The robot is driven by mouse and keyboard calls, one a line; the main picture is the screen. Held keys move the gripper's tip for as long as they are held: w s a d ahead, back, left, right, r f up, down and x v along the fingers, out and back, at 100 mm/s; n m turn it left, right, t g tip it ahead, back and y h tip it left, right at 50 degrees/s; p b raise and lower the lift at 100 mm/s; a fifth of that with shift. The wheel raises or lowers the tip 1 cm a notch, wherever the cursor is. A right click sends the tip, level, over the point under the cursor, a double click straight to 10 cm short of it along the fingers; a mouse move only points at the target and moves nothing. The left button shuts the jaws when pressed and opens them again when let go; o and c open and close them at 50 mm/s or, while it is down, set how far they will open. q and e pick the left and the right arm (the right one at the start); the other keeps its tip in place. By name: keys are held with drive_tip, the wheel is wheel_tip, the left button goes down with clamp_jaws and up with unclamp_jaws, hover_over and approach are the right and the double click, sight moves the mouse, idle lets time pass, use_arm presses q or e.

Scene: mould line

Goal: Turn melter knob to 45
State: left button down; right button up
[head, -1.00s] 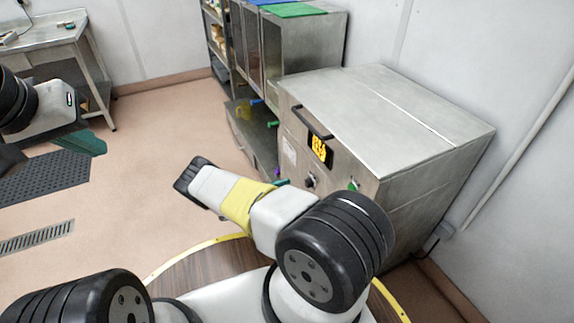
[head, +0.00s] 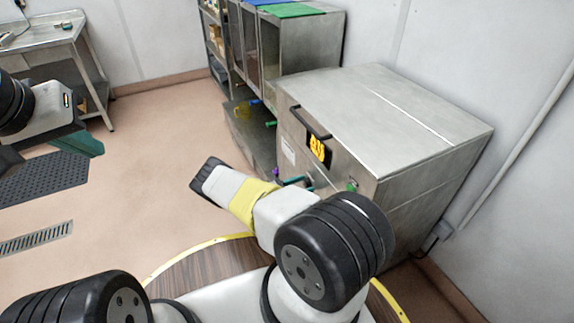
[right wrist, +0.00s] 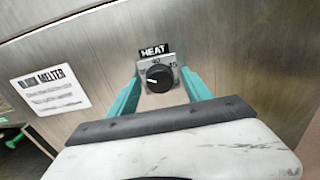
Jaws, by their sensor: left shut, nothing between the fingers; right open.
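The block melter (head: 385,105) is a steel box at the right of the head view, with a small orange display (head: 318,148) whose digits are too blurred to read. Its black round knob (right wrist: 158,78) sits under a HEAT label in the right wrist view. The white pointer line points left; a 40 mark is above it, and the side marks are hard to read. My right gripper (right wrist: 160,74) is open, its teal fingers on either side of the knob; contact cannot be told. My left gripper (head: 88,145) is shut and empty, far from the melter.
A green button (head: 352,186) is on the melter front, right of the knob area. A black handle (head: 308,122) sticks out above. A steel table (head: 45,38) is at the far left. The floor between is open.

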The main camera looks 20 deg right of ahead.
clamp_jaws()
drive_tip(key=m, duration=1.7)
drive_tip(key=shift+m, duration=0.3)
drive_tip(key=m, duration=0.6)
drive_tip(key=shift+r, duration=0.1)
idle(0.3)
